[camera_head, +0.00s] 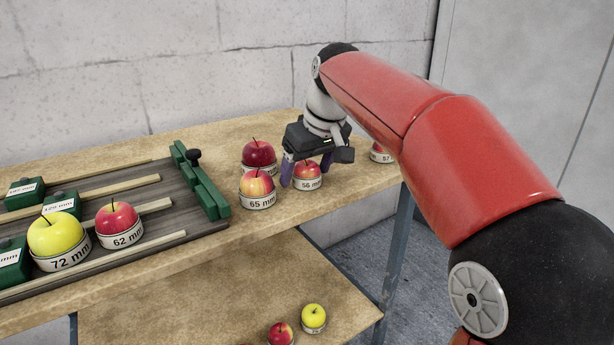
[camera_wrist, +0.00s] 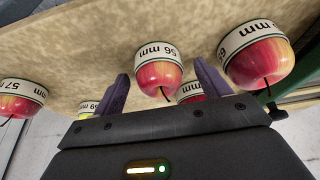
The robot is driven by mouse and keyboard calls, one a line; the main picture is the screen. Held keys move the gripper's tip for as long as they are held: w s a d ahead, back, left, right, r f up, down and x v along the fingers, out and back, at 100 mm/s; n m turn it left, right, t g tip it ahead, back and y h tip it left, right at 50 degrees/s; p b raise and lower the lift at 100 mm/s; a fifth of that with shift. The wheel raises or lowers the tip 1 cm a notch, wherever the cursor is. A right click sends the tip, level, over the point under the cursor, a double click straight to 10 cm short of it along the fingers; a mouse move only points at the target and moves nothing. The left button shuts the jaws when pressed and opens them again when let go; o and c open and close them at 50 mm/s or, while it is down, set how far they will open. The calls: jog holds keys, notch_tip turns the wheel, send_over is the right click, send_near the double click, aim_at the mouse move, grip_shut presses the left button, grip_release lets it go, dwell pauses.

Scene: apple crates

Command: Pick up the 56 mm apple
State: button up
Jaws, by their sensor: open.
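The 56 mm apple (camera_head: 307,171) is red with some yellow and sits in a white ring labelled "56 mm" near the right part of the wooden table. In the wrist view the apple (camera_wrist: 159,76) shows upside down between my two purple fingers. My gripper (camera_head: 301,174) is open and points down at this apple, with a finger to its left. In the wrist view the gripper's fingertips (camera_wrist: 161,72) stand apart on either side of it. I cannot tell whether a finger touches the apple.
The 65 mm apple (camera_head: 256,184) stands close to the left, with a dark red apple (camera_head: 258,154) behind it. The 57 mm apple (camera_head: 381,152) stands to the right. A slatted board (camera_head: 150,214) holds the 72 mm (camera_head: 57,235) and 62 mm (camera_head: 117,219) apples. A lower shelf (camera_head: 190,318) holds more apples.

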jog(key=c, duration=1)
jog(key=shift+r, duration=0.1)
jog(key=shift+c, duration=0.2)
